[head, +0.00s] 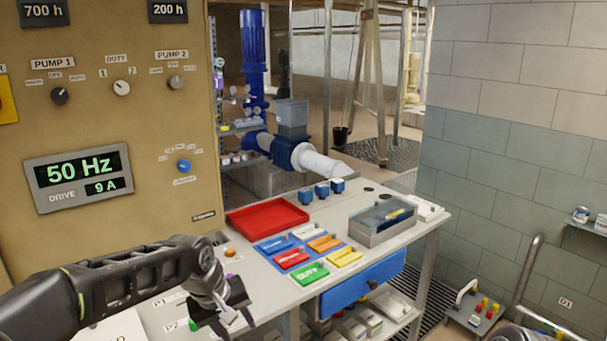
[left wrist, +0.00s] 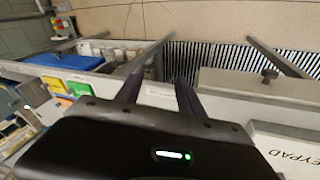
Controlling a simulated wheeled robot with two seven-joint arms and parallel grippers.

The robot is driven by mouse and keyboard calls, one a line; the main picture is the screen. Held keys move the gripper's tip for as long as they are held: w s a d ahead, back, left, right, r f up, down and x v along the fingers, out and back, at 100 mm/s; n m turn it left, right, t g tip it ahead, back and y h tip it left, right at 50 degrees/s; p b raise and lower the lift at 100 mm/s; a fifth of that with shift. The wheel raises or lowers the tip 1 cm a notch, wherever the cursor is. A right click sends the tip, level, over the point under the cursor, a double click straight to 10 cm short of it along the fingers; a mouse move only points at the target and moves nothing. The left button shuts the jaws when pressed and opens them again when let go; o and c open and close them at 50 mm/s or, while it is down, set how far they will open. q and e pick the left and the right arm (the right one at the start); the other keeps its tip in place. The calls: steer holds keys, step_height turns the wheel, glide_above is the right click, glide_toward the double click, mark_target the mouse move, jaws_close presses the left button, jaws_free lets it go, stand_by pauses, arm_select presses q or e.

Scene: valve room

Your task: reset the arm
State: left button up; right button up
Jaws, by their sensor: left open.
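My left arm (head: 120,285) comes in from the left, low in the head view, and bends down at the wrist. My left gripper (head: 238,321) is at the near left end of the grey bench, its fingers pointing down and away from the wrist. In the left wrist view its two dark fingers (left wrist: 158,92) stand apart with nothing between them, so it is open and empty. I cannot make out my right gripper; a rounded metallic part with a green strip shows at the bottom right edge of the head view.
The bench (head: 238,255) holds a red tray (head: 267,217), coloured tags on a blue mat and a grey box (head: 382,222). A blue drawer (head: 362,284) is under it. The tan control panel (head: 110,130) stands at left. A striped floor grating (left wrist: 225,58) lies beyond the bench.

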arm_select(q)
steer(key=s+d+f+m+h, duration=0.15)
steer(key=d+f, duration=0.25)
steer(key=f, duration=0.6)
steer(key=s+d+f+m+h, duration=0.1)
steer(key=s+d+f+m, duration=0.15)
steer(key=f, duration=0.65)
steer(key=s+f+g, duration=0.1)
steer(key=s+f, duration=0.4)
steer(key=s, duration=0.3)
steer(key=s+f+g, duration=0.1)
steer(key=s+f, duration=0.5)
steer(key=s, duration=0.3)
steer(key=s+f+n, duration=0.1)
steer(key=s+f, duration=0.5)
steer(key=s, duration=0.3)
steer(key=shift+g, duration=0.4)
